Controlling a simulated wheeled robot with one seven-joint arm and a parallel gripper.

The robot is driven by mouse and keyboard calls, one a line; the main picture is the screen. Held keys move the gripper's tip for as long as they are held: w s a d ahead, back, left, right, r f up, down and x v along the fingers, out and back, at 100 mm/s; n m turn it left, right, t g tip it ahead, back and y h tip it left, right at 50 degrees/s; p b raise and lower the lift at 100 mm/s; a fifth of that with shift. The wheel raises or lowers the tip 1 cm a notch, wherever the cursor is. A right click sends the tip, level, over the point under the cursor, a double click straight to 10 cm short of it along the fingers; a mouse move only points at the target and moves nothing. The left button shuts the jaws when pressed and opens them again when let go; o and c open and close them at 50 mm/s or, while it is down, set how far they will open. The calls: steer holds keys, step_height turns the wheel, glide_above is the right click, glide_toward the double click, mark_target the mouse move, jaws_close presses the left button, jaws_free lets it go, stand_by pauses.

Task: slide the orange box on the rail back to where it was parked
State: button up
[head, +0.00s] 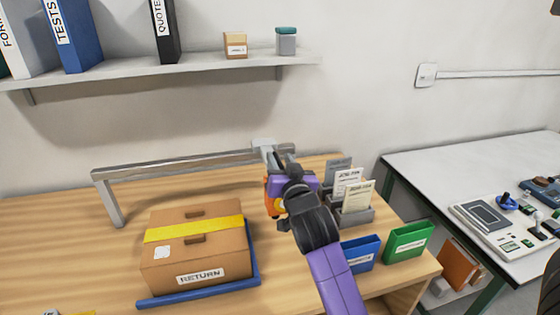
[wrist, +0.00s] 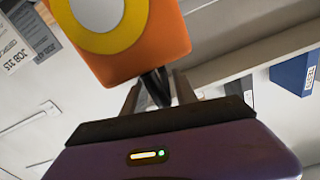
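The orange box (head: 272,197) is at the right end of the grey overhead rail (head: 190,162), below a pale bracket (head: 264,146). In the head view my gripper (head: 279,172) and wrist cover most of it. In the wrist view the orange box (wrist: 168,42) is close, with a yellow ring around a grey disc on its face. My gripper (wrist: 158,88) has its two grey fingers on either side of a dark, stalk-like part beside the box. I cannot tell whether they press on it.
A cardboard RETURN box (head: 196,250) sits on a blue tray (head: 200,291) below the rail. A card holder (head: 352,214) and blue (head: 360,254) and green (head: 408,243) bins stand near the right. A wall shelf (head: 160,72) is above.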

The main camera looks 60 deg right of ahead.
steer(key=shift+a, duration=0.1)
steer(key=shift+s+a+f, duration=0.1)
steer(key=shift+s+a, duration=0.1)
steer(key=b+v, duration=0.2)
steer(key=v, duration=0.5)
steer(key=shift+r, duration=0.25)
